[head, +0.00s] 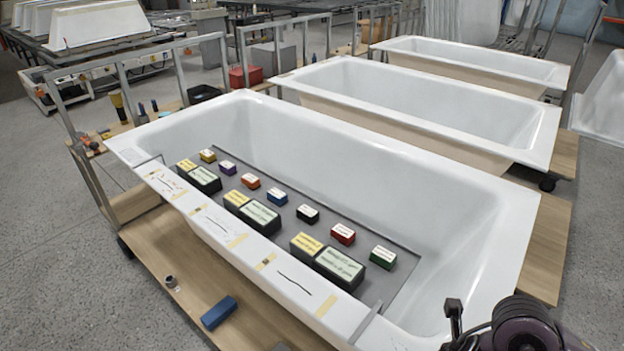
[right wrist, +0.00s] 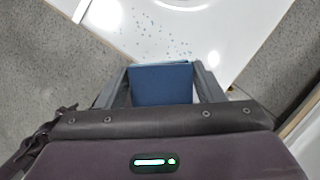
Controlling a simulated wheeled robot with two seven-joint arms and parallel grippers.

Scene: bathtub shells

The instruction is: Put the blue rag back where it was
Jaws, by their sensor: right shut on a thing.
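The blue rag (right wrist: 160,84) is between the two fingers of my right gripper (right wrist: 161,66) in the right wrist view. It appears as a flat dark-blue shape, and the gripper is shut on it. Beyond it is a white glossy surface. In the head view, dark parts of my right arm show at the lower right corner, and I cannot make out the rag there. My left gripper is not in view. A separate blue block (head: 218,313) lies on the wooden board below the front tub.
The front white tub (head: 330,150) holds a grey board (head: 400,240) with several small labelled blocks. Two more tubs (head: 420,100) (head: 480,62) stand behind. Small bluish spots (right wrist: 165,42) dot the white surface in the right wrist view. Grey floor (head: 80,300) is open at left.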

